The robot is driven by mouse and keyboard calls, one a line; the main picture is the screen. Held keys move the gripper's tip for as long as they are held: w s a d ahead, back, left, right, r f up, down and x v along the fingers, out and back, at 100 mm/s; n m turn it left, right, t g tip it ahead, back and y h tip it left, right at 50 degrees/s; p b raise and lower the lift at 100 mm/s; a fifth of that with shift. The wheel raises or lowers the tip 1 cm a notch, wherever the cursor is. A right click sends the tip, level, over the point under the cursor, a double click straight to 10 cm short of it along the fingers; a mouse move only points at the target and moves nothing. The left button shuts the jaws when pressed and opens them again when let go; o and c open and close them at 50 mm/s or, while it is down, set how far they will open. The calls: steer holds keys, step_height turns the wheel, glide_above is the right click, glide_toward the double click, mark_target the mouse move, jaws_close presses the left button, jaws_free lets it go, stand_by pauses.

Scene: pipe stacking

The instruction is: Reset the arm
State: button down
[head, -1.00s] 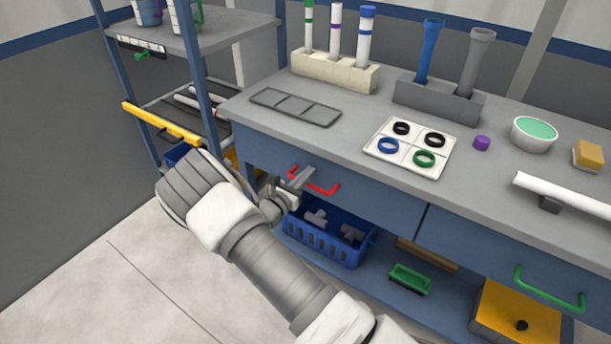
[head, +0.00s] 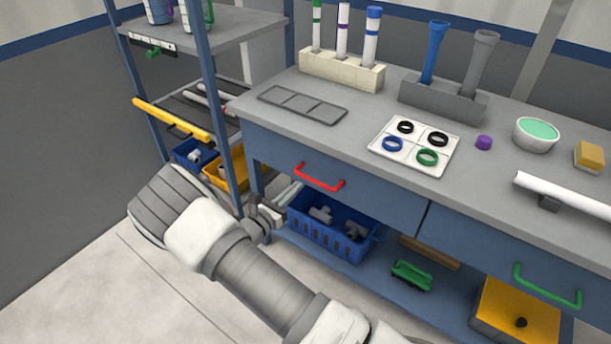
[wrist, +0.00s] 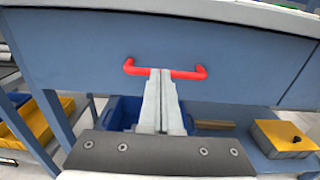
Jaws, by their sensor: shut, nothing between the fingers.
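My gripper (wrist: 160,78) shows in the wrist view with its two fingers pressed together and nothing between them. In that view the fingertips lie in line with the red handle (wrist: 190,73) of a closed blue drawer, and the fingers cover part of the handle. In the head view my gripper (head: 286,196) is low in front of the workbench, below and left of the red drawer handle (head: 320,178) and apart from it. My arm reaches in from the bottom, and the wrist partly hides the gripper.
A blue bin (head: 330,232) with grey pipe fittings stands under the drawer, close to my gripper. A shelf rack with a yellow bar (head: 170,118) stands at the left. The workbench top (head: 350,125) holds tubes, a ring tray and a bowl. Floor at the lower left is clear.

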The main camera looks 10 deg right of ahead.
steer(key=shift+p+v, duration=0.3)
steer(key=shift+v, duration=2.05)
